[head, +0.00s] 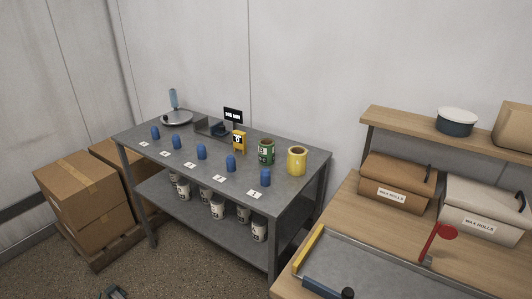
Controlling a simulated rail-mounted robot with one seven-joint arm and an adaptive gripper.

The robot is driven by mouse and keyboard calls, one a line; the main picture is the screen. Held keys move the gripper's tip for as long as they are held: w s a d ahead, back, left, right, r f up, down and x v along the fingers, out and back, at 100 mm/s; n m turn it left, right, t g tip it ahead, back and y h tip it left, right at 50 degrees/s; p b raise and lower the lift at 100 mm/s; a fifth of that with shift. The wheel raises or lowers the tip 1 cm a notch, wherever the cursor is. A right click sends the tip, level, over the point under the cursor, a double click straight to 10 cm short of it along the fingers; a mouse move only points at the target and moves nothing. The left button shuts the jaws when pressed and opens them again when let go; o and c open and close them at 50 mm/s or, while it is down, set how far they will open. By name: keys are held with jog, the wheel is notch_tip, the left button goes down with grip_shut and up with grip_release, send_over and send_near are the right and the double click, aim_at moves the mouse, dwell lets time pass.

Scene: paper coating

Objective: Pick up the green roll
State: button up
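The green roll (266,153) stands upright on the grey metal table, towards its right end. It has a pale label and a brownish top. A yellow roll (297,163) stands upright just to its right, with a small gap between them. A small dark grey part at the bottom left edge, low over the floor, looks like the tip of my gripper (115,293). It is cut off by the frame, far from the green roll, and its opening cannot be made out.
Several blue pieces (231,162) stand along the front of the grey table (190,160), with number cards. A wooden bench (341,218) stands right; cardboard boxes (78,190) stand left.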

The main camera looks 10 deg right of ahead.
jog(key=shift+o, duration=0.2)
jog(key=o, duration=1.1)
